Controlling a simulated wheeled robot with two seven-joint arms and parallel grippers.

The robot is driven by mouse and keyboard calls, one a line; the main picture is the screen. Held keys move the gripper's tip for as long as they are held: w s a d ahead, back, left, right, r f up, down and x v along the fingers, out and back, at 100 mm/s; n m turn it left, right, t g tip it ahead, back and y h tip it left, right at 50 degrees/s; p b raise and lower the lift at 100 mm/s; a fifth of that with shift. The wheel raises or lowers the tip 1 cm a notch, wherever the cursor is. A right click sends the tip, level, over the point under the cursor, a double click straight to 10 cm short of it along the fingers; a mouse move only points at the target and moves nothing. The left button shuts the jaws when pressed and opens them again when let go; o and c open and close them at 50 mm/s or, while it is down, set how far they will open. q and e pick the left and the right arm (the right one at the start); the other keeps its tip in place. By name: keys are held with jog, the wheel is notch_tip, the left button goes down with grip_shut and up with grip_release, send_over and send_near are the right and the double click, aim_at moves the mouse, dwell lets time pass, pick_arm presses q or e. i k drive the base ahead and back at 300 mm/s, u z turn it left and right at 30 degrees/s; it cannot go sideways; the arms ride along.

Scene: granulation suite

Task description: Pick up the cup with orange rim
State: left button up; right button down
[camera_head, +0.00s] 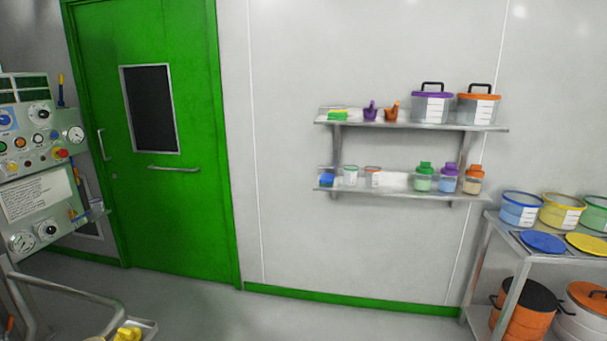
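A small clear cup with an orange rim (373,178) stands on the lower wall shelf (400,192), right of the middle of the head view. A similar cup with a green rim (350,177) stands just left of it. The cups are small in the picture, so their contents are hard to make out. Neither of my grippers is in view.
Blue items (327,180) and lidded jars (448,181) flank the cups. The upper shelf (400,124) overhangs them. A rack (489,262) with tubs stands right, a control panel (38,150) left. Floor (300,318) below the shelves looks clear.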

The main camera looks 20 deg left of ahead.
aim_at(372, 173)
jog(key=u, duration=0.45)
jog(key=i, duration=1.4)
jog(key=z, duration=0.65)
